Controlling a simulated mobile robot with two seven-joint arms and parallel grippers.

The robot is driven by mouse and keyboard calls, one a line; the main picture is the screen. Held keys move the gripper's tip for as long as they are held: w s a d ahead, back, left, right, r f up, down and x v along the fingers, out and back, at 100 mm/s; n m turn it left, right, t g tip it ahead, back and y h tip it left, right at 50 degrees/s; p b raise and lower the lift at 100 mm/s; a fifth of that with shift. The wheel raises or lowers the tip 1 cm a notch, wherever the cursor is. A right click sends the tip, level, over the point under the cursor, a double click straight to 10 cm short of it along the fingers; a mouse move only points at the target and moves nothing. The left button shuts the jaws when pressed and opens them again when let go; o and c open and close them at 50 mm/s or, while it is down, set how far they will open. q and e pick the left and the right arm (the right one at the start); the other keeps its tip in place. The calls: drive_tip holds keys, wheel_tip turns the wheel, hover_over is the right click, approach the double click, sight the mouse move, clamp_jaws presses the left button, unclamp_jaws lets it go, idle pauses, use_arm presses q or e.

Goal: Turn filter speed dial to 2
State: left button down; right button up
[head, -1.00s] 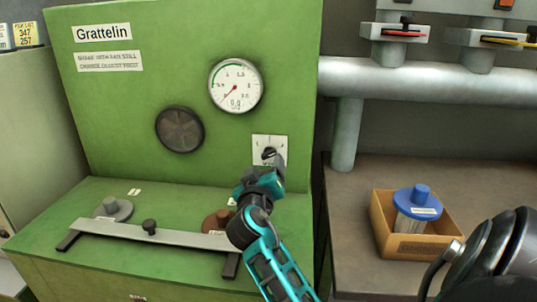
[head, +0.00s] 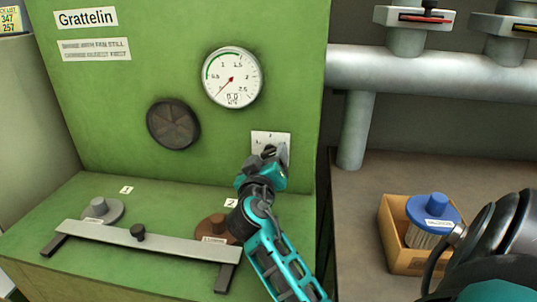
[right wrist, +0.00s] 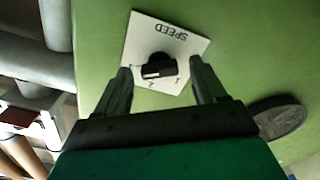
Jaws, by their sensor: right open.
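The speed dial is a black knob (right wrist: 158,67) on a white plate marked SPEED, on the front of the green filter housing. In the head view its plate (head: 284,137) shows above my right gripper (head: 269,158), which hides part of the knob. In the right wrist view my right gripper (right wrist: 160,78) is open, with one finger on each side of the knob and nothing gripped. I cannot tell for sure which number the knob points to. My left gripper is not in view.
A round gauge (head: 232,78) and a dark round vent (head: 173,124) are on the same panel. A grey bar (head: 105,237) crosses the green ledge, near a grey stopper (head: 103,208) and a brown one (head: 214,226). A cardboard box (head: 396,252) holds a blue-topped filter (head: 433,208).

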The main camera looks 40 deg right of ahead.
drive_tip(key=shift+c, duration=0.4)
drive_tip(key=c, duration=1)
